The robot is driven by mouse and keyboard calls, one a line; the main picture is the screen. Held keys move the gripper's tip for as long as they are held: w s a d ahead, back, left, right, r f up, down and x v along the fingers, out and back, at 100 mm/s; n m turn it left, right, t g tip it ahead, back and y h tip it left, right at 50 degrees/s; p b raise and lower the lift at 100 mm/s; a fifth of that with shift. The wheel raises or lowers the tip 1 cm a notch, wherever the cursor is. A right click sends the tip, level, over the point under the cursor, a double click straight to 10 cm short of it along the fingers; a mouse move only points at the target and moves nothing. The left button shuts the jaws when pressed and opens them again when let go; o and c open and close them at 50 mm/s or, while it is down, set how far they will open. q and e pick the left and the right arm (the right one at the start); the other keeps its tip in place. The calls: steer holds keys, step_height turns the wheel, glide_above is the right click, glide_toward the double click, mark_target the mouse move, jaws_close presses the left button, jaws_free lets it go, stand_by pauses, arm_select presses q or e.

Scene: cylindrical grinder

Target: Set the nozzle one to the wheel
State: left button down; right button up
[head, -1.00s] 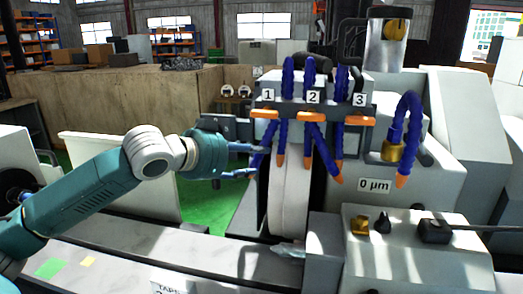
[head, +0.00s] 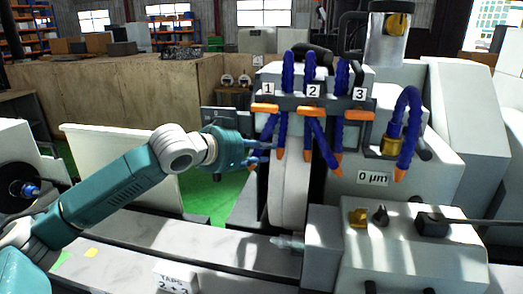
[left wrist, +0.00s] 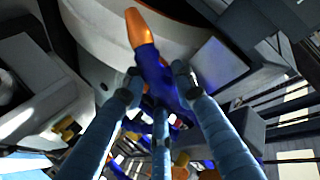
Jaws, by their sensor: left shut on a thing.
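Nozzle one is a blue jointed hose (head: 268,128) under the label 1 (head: 268,92). Its orange tip (left wrist: 138,28) shows clearly in the left wrist view, but is mostly hidden by my fingers in the head view. My left gripper (head: 260,152) is shut on the blue part of this hose (left wrist: 158,75), just behind the tip. The white grinding wheel (head: 289,195) stands upright to the right of the gripper. In the left wrist view the pale curved wheel (left wrist: 195,38) lies behind the tip; I cannot tell whether they touch. My right gripper is not in view.
Nozzle two (head: 322,135) and nozzle three (head: 341,130) hang close to the right, with orange tips. The grey control box (head: 410,255) with knobs stands at front right. A white panel (head: 120,165) is at left. A pale pointed part (head: 287,242) sits below the wheel.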

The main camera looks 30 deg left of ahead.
arm_select(q)
steer(key=d+n+t+h+b, duration=0.1)
steer(key=d+b, duration=0.1)
steer(key=w+d+n+t+b, duration=0.1)
steer(key=d+b, duration=0.1)
steer(key=shift+f+n+h, duration=0.2)
steer(key=shift+n+h, duration=0.2)
steer(key=c, duration=1.4)
jaws_free()
steer(key=shift+o, duration=0.2)
steer(key=shift+s+a, duration=0.1)
steer(key=v, duration=1.2)
